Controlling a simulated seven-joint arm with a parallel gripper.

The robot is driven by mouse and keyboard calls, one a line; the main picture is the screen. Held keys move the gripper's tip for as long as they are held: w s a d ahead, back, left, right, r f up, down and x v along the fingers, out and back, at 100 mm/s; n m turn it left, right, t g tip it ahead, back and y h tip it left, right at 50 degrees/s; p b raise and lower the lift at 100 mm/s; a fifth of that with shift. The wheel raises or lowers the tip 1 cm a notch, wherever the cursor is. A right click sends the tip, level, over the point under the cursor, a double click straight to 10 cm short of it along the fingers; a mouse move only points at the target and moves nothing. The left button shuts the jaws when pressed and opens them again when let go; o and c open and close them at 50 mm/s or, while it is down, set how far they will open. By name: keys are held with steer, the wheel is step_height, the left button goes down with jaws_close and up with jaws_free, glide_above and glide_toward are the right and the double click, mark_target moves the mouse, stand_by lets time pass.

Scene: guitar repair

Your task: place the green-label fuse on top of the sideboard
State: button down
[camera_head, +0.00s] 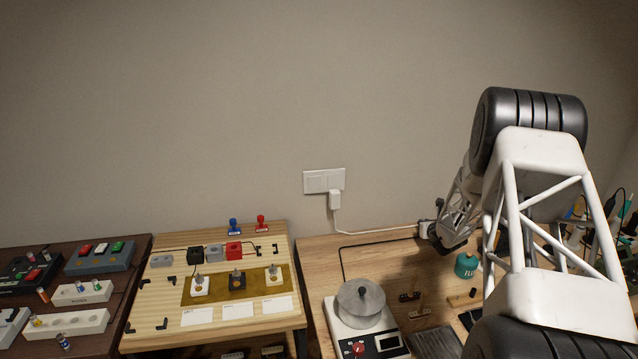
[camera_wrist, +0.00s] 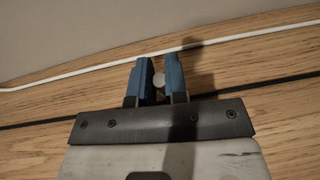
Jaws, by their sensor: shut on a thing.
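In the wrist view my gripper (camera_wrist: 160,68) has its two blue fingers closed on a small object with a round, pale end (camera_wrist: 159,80). It looks like a fuse end, but no label shows, so I cannot tell its colour. The wood surface and a white cable lie beyond the fingers. In the head view my arm reaches over the right-hand wooden bench towards the wall, and the fingertips are not clear. A dark brown wooden top (camera_head: 122,275) stands at the far left; I cannot tell whether it is the sideboard. Several small fuse-like cylinders (camera_head: 64,342) are on it, their labels too small to read.
White holder blocks (camera_head: 85,292) and a grey switch box (camera_head: 100,258) occupy the dark top. A light wooden table (camera_head: 150,335) with stamps stands in the middle. The right bench (camera_head: 318,262) holds a scale with a metal pot (camera_head: 361,304) and a teal bottle (camera_head: 466,265).

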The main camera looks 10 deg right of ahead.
steer(key=shift+s+a+r+n+y, duration=0.25)
steer(key=shift+a+r+n+y, duration=0.05)
steer(key=shift+a+r, duration=0.3)
steer(key=s+a+r+n+g+y, duration=0.1)
steer(key=s+a+r+n+y, duration=0.2)
steer(key=a, duration=0.4)
steer(key=s+a+r+n+y, duration=0.4)
steer(key=s+a+r+y, duration=0.1)
steer(key=s+a+r, duration=0.1)
steer(key=shift+s+a+g, duration=0.4)
steer(key=shift+s+a, duration=0.5)
steer(key=shift+s, duration=0.1)
steer(key=shift+f, duration=0.2)
steer(key=shift+f, duration=3)
